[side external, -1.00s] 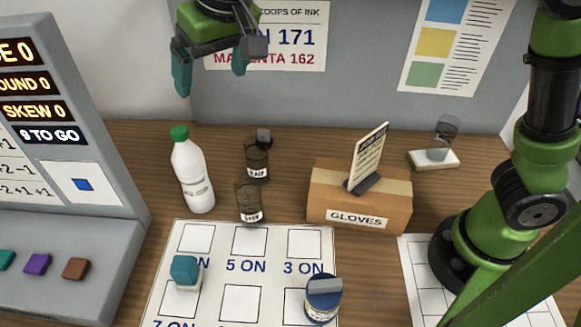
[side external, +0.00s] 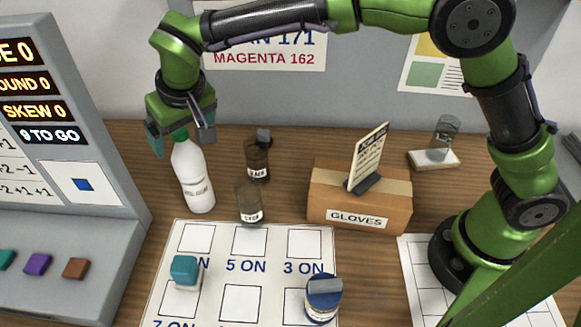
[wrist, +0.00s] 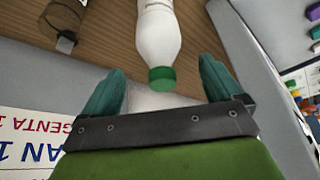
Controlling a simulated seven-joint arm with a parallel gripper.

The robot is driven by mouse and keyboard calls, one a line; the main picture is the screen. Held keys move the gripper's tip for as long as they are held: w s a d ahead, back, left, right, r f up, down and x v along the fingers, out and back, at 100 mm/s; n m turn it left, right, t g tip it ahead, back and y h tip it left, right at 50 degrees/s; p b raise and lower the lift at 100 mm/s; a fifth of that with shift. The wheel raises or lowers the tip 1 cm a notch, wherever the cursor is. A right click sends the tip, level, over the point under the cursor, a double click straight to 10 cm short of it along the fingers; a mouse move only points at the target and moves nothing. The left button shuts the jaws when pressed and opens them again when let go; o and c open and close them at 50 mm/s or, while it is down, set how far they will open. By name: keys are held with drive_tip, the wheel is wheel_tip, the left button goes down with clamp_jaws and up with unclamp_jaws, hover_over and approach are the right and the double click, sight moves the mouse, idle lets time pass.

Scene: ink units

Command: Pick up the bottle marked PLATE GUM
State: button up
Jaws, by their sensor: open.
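A white bottle with a green cap (side external: 192,178) stands upright on the wooden table, left of the brown jars. Its small label is too blurred to read, so I cannot tell whether it says PLATE GUM. My gripper (side external: 180,142) is open at the height of the cap, which shows between its teal fingers in the side view. In the wrist view the bottle (wrist: 158,35) lies just ahead of my gripper (wrist: 160,88), its cap between and slightly beyond the fingertips. I see no contact with the fingers.
Two brown jars (side external: 256,160) (side external: 249,203) stand right of the bottle. A cardboard GLOVES box (side external: 335,197) is further right. A grid mat (side external: 215,270) in front holds a teal-topped block (side external: 185,272) and a blue-lidded jar (side external: 322,298). A grey console (side external: 120,195) stands left, a grey panel behind.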

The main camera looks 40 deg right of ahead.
sight(182, 145)
drive_tip(key=x, duration=0.5)
drive_tip(key=shift+c, duration=0.3)
clamp_jaws()
drive_tip(key=shift+r, duration=0.1)
